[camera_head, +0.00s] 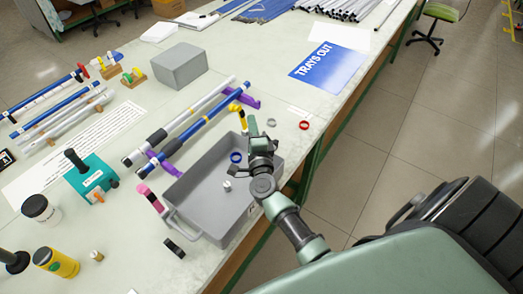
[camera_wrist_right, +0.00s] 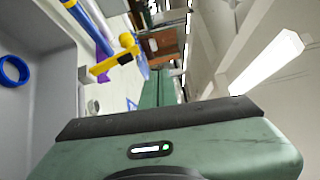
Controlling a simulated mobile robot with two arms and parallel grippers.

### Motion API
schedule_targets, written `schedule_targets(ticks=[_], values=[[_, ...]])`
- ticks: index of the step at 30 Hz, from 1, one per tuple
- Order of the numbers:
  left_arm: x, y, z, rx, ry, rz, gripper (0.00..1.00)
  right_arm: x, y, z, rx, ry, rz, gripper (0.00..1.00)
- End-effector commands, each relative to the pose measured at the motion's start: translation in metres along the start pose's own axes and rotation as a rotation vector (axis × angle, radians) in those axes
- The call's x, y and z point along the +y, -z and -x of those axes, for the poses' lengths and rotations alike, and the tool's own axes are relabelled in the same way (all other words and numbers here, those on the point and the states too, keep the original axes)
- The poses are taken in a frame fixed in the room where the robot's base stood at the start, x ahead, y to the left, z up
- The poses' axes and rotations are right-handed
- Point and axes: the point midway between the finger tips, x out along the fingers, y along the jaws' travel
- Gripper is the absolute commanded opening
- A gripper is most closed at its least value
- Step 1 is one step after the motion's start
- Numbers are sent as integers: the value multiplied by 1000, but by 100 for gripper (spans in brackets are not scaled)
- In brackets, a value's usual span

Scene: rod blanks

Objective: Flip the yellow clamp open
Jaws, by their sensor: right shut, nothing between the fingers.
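The yellow clamp (camera_head: 236,107) sits by the far end of the blue rod (camera_head: 196,124), near the purple rod stand. In the right wrist view the yellow clamp (camera_wrist_right: 112,63) shows left of centre, with a raised yellow lever part; I cannot tell how far it is open. My right gripper (camera_head: 251,122) is shut and empty. It is above the far right rim of the grey tray, just right of the clamp and apart from it in the picture. My left gripper does not show clearly in either view.
The grey tray (camera_head: 177,201) holds a blue ring (camera_head: 236,157) and a small pale part. A pink clamp (camera_head: 149,196) is at its left. A grey box (camera_head: 179,66) stands behind the rods. A red ring (camera_head: 304,125) and white ring lie near the table's right edge.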

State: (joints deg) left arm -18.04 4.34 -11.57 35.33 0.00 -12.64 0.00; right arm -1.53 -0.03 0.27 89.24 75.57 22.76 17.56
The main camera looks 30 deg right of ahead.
Motion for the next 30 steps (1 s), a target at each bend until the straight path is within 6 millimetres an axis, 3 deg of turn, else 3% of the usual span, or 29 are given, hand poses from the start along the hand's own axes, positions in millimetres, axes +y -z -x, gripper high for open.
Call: schedule_targets(ticks=[7,15,21,30], values=[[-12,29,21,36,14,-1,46,-16,-1,59,1,-5,-1,0],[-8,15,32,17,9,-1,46,-30,-3,117,1,-3,0,0],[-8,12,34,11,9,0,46,-35,-4,140,1,-1,-1,0],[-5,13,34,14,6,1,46,-38,-7,145,-16,1,9,0]])
